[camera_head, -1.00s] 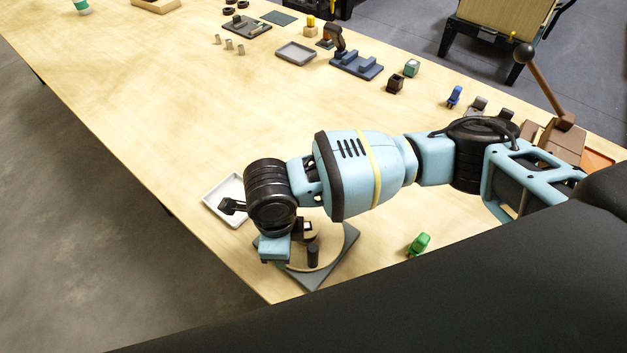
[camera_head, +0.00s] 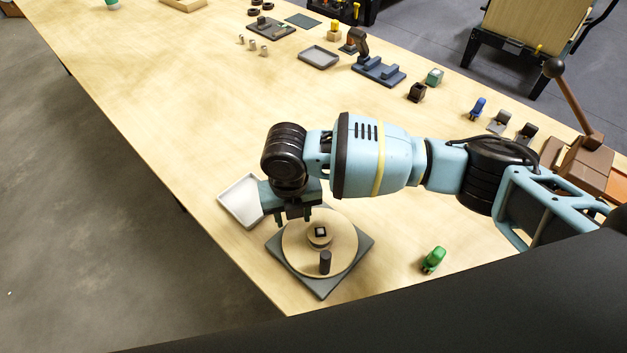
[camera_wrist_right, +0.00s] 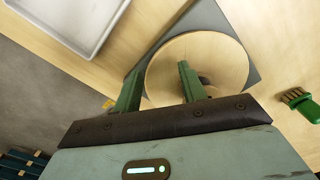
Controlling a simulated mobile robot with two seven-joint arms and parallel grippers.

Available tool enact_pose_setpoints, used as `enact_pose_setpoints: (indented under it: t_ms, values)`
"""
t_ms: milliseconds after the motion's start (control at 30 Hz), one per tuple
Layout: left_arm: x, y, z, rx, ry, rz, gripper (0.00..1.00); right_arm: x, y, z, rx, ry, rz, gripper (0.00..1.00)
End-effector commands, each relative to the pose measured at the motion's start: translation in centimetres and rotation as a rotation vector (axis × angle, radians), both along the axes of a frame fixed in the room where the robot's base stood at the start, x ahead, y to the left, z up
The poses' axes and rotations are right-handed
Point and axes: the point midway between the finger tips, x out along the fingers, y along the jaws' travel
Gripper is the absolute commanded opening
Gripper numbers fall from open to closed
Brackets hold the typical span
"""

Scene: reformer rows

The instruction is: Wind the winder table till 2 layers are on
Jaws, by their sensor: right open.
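The winder table (camera_head: 345,243) is a round pale wooden disc on a dark grey square base (camera_head: 360,252) at the near edge of the bench. A small hub with a black square top (camera_head: 320,233) stands at its middle. A dark upright peg handle (camera_head: 325,263) stands on the disc's near side. My right gripper (camera_head: 293,214) is open and empty, pointing down over the disc's far left edge, apart from the peg. In the right wrist view its two green fingers (camera_wrist_right: 159,75) are spread, with the disc (camera_wrist_right: 215,55) beyond. Wound layers cannot be made out. My left gripper is not in view.
A white tray (camera_head: 243,201) lies left of the winder table. A green brush (camera_head: 433,260) lies to its right. A brown lever block (camera_head: 580,165) stands far right. Several small parts and a grey tray (camera_head: 319,57) are at the back. The middle-left bench is clear.

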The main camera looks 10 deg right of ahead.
Motion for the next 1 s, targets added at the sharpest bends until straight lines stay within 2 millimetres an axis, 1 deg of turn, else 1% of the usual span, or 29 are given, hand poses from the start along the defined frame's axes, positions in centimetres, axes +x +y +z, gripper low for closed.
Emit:
enact_pose_setpoints:
  t_ms: [100, 400, 767, 800, 900, 1000]
  values:
    - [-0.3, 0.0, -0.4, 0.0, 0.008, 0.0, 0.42, 0.6, -0.7, -0.1, 0.0, 0.0, -0.132, 0.42]
    - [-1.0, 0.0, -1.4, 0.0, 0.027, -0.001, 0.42, 1.6, -2.6, -0.2, -0.001, 0.001, -0.45, 0.42]
    - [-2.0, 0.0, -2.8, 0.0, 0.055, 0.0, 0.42, 1.9, -4.9, -0.2, -0.002, 0.001, -0.802, 0.42]
    - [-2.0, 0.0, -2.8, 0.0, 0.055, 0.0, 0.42, 1.9, -5.0, 0.2, 0.0, 0.0, -0.827, 0.42]
    - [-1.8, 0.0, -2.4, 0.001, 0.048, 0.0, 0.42, 2.0, -4.9, 2.4, 0.003, -0.004, -0.819, 0.42]
    - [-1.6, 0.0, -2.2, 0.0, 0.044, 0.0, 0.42, 2.0, -4.9, 4.0, 0.003, -0.003, -0.819, 0.42]
